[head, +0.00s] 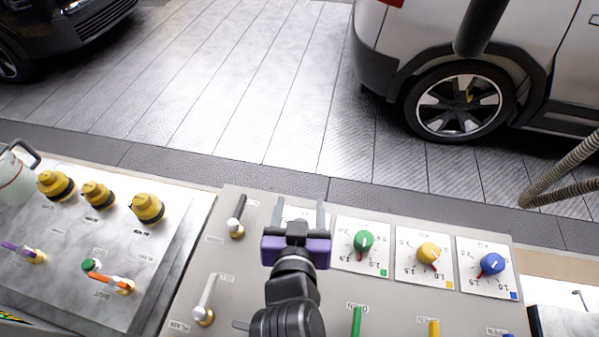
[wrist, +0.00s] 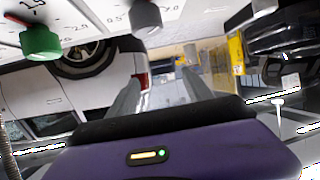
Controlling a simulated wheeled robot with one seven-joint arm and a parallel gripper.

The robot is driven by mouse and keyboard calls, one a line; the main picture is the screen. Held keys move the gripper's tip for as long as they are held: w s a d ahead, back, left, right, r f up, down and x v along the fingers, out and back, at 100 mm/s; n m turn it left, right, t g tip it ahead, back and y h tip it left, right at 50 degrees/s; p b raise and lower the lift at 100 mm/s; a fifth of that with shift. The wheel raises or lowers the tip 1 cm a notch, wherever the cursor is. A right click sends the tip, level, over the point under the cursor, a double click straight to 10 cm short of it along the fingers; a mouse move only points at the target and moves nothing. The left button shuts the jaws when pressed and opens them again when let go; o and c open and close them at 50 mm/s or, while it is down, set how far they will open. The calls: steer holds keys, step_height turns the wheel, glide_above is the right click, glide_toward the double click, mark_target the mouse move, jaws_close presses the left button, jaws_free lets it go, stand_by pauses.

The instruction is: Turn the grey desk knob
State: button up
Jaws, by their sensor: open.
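The grey desk knob (wrist: 146,18) shows at the top of the wrist view, on a white dial plate with printed numbers. In the head view my gripper hides the knob, and only a strip of a white plate (head: 297,212) shows between the fingers. My gripper (head: 300,205) is open over this plate, its two fingers apart and pointing away from me. In the wrist view the gripper (wrist: 162,74) has nothing between its fingers. The knob appears apart from the fingertips there; I cannot tell the exact gap.
A green knob (head: 364,241) stands just right of my gripper, then a yellow knob (head: 428,252) and a blue knob (head: 492,264). A black-handled lever (head: 238,217) and a white-handled lever (head: 206,302) stand to the left. Vehicles are beyond the desk.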

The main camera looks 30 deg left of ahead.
step_height(320, 180, up, 12)
steer(key=shift+r, duration=0.2)
steer(key=shift+r, duration=0.1)
stand_by(0.5)
